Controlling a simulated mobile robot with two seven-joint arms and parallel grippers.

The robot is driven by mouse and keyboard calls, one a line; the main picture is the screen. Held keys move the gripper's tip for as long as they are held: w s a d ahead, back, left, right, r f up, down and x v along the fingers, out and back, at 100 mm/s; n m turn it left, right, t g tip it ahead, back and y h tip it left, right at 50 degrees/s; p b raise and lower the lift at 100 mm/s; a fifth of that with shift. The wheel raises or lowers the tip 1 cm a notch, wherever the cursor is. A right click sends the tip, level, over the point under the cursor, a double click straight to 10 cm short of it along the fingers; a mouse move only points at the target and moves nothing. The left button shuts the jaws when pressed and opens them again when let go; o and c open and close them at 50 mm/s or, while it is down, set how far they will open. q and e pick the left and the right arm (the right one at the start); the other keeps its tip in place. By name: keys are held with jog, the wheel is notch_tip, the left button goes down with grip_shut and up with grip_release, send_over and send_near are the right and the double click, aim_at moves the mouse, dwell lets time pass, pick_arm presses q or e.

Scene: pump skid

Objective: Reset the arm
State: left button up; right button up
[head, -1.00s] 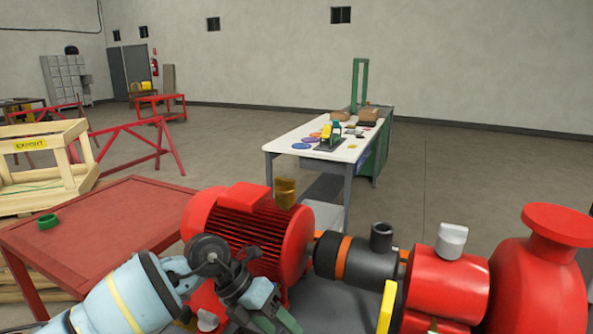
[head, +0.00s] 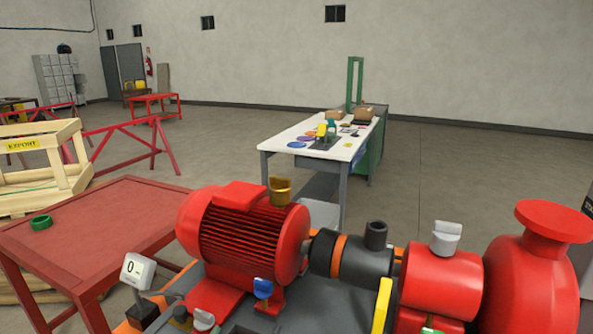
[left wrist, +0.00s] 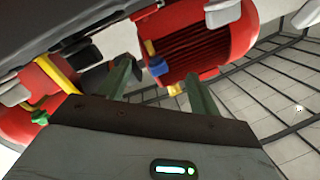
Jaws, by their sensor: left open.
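My left gripper (left wrist: 160,88) shows in the left wrist view with its two green-grey fingers apart and nothing between them. Beyond the fingertips is the red finned motor (left wrist: 205,50), with a small blue part (left wrist: 158,66) in front of it. My left arm is outside the head view, and my right gripper is in neither view. In the head view the red motor (head: 245,232) joins a dark coupling (head: 350,258) and the red pump (head: 535,270).
A gauge reading 0 (head: 137,270) stands at the skid's left. A white-topped workbench (head: 300,150) carries several small items behind the motor. A wooden crate (head: 70,160) stands at left.

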pick_arm(q)
jog(key=s+a+f+n+g+y, duration=0.2)
jog(key=s+a+f+n+g, duration=0.15)
jog(key=s+f, duration=0.35)
jog(key=s+a+f+n+g+y, duration=0.25)
jog(key=s+a+f+g, duration=0.25)
jog(key=s+f, duration=0.25)
jog(key=s+a+f+n+g, duration=0.15)
jog(key=s+g, duration=0.25)
jog(key=s, duration=0.6)
jog(key=s+a+f+g, duration=0.15)
jog(key=s+g, duration=0.25)
jog(key=s, duration=0.5)
jog(key=w+d+f+t+h, duration=0.2)
jog(key=w+d+f+t, duration=0.1)
jog(key=w+f+t, duration=0.3)
jog(key=shift+w+d+f+t, duration=0.15)
jog(key=shift+f+t, duration=0.9)
jog(key=shift+f, duration=0.8)
jog(key=shift+h, duration=0.25)
